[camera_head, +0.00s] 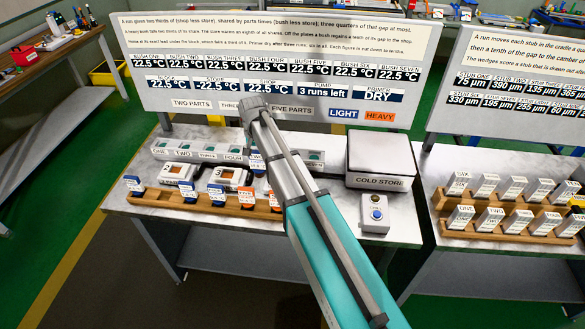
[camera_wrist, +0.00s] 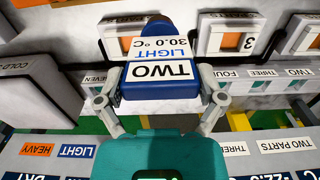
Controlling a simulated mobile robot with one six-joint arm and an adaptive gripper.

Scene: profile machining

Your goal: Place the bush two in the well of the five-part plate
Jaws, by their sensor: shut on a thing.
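My gripper (camera_wrist: 160,100) is shut on bush two (camera_wrist: 160,78), a blue piece with a white label reading TWO, LIGHT, 30.0 °C. One finger is on each side of it. In the head view its blue and white label (camera_head: 257,160) shows beside my arm. Behind the bush in the wrist view is a white plate with orange (camera_wrist: 112,26), partly covered; its number is hidden. It stands beside the plate marked 3, where the five-part plate would fit the order. Its well is hidden, and I cannot tell how high the bush is above it.
Plates marked 2 (camera_head: 178,172) and 3 (camera_head: 232,178) lie left of my arm. A wooden rack (camera_head: 165,200) with several bushes runs along the front. The numbered block (camera_head: 190,147) is behind. The cold store (camera_head: 380,181) and button box (camera_head: 375,214) stand right.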

